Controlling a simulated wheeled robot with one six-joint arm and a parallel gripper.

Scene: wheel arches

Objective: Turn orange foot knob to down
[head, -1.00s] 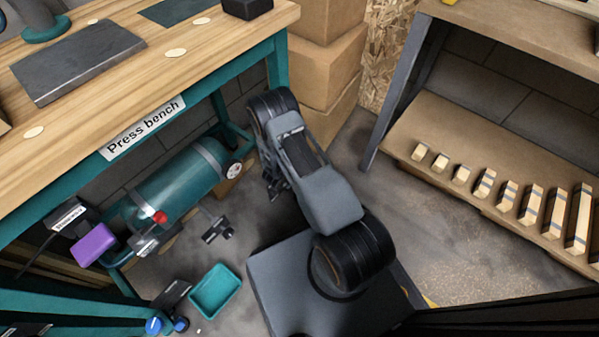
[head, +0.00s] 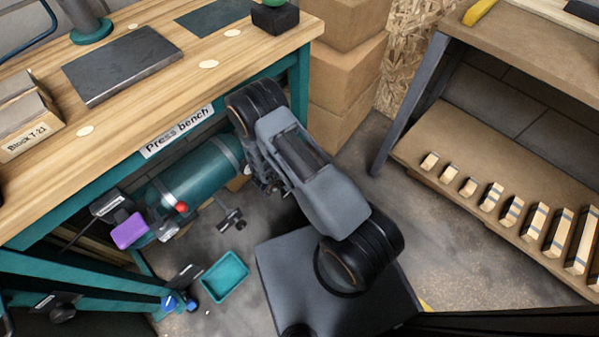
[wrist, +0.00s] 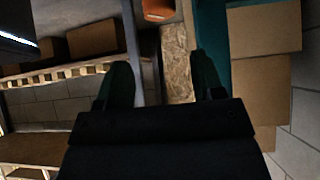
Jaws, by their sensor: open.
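My gripper (wrist: 163,75) shows in the wrist view with its two dark fingers apart and nothing between them. In the head view my arm bends over toward the press bench, and its own links hide most of the wrist; I cannot make out the fingers there. An orange object (wrist: 158,9) is cut off by the top edge of the wrist view, beyond the fingertips; I cannot tell whether it is the foot knob. I see no clearly orange knob in the head view. A red knob (head: 181,208) sits at the near end of the teal tank (head: 200,172).
The press bench (head: 190,85) stands at the left, with the tank under it. A purple block (head: 129,231), a teal tray (head: 224,277) and blue knobs (head: 170,302) are at lower left. A shelf with wooden blocks (head: 490,196) stands right. Cardboard boxes (head: 345,70) stand behind.

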